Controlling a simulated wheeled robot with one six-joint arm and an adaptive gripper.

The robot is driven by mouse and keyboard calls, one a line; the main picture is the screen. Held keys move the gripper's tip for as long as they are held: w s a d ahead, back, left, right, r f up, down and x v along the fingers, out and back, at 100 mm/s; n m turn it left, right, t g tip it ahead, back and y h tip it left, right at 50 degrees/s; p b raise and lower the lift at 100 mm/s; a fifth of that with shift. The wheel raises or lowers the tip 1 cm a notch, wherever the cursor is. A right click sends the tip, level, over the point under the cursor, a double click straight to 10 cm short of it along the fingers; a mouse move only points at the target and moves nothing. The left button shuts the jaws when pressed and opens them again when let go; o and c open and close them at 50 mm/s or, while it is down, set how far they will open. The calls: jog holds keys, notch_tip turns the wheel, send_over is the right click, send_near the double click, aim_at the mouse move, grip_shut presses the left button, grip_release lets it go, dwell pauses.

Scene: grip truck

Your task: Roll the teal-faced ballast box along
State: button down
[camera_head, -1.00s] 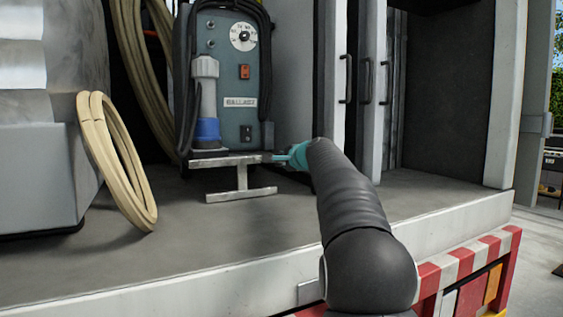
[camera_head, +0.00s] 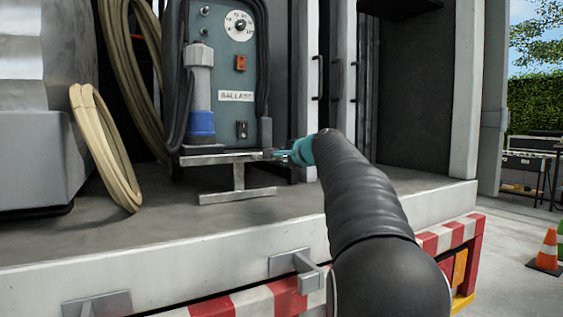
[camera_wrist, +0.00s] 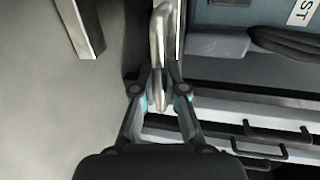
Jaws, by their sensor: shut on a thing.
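The ballast box (camera_head: 228,60) has a teal-grey face with a dial, switches and a BALLAST label, and stands upright on the truck bed. At its foot is a metal bracket or handle (camera_head: 238,178), with a flat top bar and a lower crossbar. My gripper (camera_head: 282,155) is at the right end of the top bar, beside the box's lower right. In the wrist view my gripper (camera_wrist: 165,95) has its fingers on either side of a pale metal bar (camera_wrist: 161,45) and is shut on it. The box face shows only at that view's top right.
Coiled tan hose (camera_head: 105,150) leans at the left by a grey metal tank (camera_head: 35,150). Doors with handles (camera_head: 345,80) stand right of the box. The truck bed's front edge (camera_head: 200,250) has red and white stripes. A traffic cone (camera_head: 547,250) stands on the ground at right.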

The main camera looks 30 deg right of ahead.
jog(key=f+b+v, duration=0.2)
jog(key=b+v, duration=0.2)
jog(key=v, duration=0.7)
jog(key=shift+s+f, duration=0.35)
jog(key=shift+s, duration=0.05)
jog(key=c, duration=1.3)
grip_release()
jog(key=shift+s, duration=0.25)
jog(key=shift+o, duration=0.5)
jog(key=shift+r, duration=0.1)
jog(key=shift+w, duration=0.1)
jog(key=v, duration=1.2)
jog(key=shift+a, duration=0.15)
